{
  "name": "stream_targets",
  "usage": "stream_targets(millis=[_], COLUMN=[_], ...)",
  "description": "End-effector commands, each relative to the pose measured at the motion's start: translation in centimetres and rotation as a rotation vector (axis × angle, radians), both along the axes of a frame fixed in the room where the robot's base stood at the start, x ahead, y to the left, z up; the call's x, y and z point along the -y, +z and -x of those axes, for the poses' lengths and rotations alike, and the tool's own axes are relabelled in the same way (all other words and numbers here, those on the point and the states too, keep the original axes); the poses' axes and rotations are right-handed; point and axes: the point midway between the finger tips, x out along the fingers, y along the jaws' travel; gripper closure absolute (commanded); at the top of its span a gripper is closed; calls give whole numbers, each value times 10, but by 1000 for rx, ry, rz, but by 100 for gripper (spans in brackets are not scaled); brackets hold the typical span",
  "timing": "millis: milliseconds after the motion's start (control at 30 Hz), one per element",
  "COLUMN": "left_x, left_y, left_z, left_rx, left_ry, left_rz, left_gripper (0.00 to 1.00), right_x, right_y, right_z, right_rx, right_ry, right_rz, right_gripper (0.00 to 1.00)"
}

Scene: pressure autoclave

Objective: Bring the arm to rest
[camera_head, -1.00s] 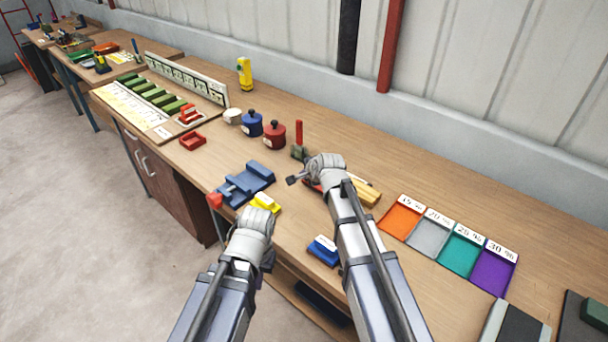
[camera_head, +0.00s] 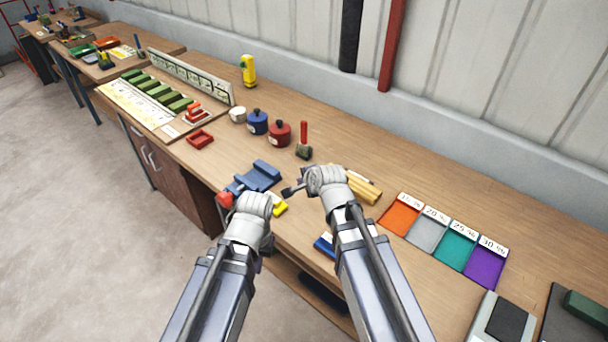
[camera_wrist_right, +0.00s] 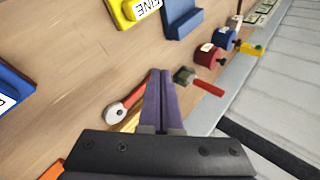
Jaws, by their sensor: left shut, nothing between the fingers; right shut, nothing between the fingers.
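My right gripper (camera_head: 291,190) is over the bench, left of the yellow wooden pieces. In the right wrist view its purple fingers (camera_wrist_right: 159,100) are together with nothing between them. The left fingers are mostly hidden in the head view by the wrist.
A blue stand (camera_head: 253,178), a yellow block (camera_head: 280,208) and a blue block (camera_head: 324,244) lie near the arms. Red (camera_head: 280,134) and blue (camera_head: 257,123) pots stand behind. Coloured trays (camera_head: 401,217) lie right.

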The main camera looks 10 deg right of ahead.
Motion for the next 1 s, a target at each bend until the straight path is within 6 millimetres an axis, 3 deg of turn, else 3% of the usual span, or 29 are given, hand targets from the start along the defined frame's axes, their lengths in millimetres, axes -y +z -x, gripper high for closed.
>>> stream_targets(millis=[600,767,1000], left_x=[0,0,0], left_y=[1,1,1], left_z=[0,0,0], left_rx=[0,0,0], left_ry=[0,0,0], left_rz=[0,0,0], left_gripper=[100,100,100], right_x=[-5,-22,-32], right_y=[-3,-27,-59], right_z=[8,51,145], right_rx=[-17,-125,-349], right_ry=[45,325,975], right_rz=[42,277,672], right_gripper=[100,100,100])
